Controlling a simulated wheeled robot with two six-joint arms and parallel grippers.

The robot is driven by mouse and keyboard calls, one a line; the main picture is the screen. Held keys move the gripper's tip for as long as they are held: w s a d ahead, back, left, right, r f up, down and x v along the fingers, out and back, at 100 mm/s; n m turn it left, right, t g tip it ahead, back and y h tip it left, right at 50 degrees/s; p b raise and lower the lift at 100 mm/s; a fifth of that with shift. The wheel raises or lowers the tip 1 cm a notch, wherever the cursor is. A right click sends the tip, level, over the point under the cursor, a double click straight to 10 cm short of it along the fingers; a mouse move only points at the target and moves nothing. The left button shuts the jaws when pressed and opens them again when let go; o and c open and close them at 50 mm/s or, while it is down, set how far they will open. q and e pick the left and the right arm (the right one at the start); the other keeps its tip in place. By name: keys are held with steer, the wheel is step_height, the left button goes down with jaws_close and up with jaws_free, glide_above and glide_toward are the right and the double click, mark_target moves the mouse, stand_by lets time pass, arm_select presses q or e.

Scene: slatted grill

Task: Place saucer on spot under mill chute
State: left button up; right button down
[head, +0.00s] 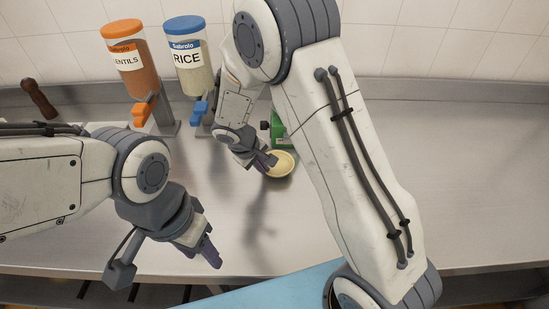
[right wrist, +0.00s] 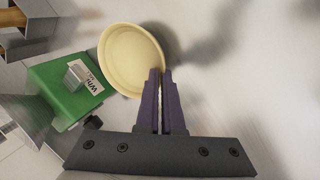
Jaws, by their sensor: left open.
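The pale yellow saucer (head: 282,165) is over the counter in the middle of the head view, partly behind my right arm. In the right wrist view the saucer (right wrist: 130,55) has its rim at the fingertips. My right gripper (head: 268,162) is shut on that rim; its purple fingers (right wrist: 161,75) are nearly together. The green mill (right wrist: 65,92), with a partly readable label and a small grey chute (right wrist: 80,74), is close beside the saucer. In the head view the mill (head: 278,130) is mostly hidden by my right arm. The spot is not visible. My left gripper (head: 209,256) is open and empty.
An orange-lidded lentil dispenser (head: 126,60) and a blue-lidded rice dispenser (head: 189,57) stand at the back left. A brown-handled tool (head: 39,98) is at the far left. A light blue surface (head: 275,290) lies in front. The counter at right (head: 465,185) is clear.

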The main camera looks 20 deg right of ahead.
steer(key=shift+w+d+r, duration=0.1)
steer(key=shift+w+d, duration=0.25)
steer(key=shift+d, duration=0.3)
steer(key=d, duration=0.1)
steer(key=w+d+p, duration=0.1)
steer(key=d, duration=0.1)
steer(key=shift+w+f+p, duration=0.3)
steer(key=shift+f+p, duration=0.05)
steer(key=shift+f, duration=0.05)
steer(key=shift+a+f, duration=0.1)
steer(key=shift+f, duration=0.35)
steer(key=shift+f+b, duration=0.25)
steer(key=shift+b, duration=0.05)
steer(key=c, duration=1.1)
jaws_free()
steer(key=shift+r, duration=0.1)
steer(key=shift+o, duration=0.2)
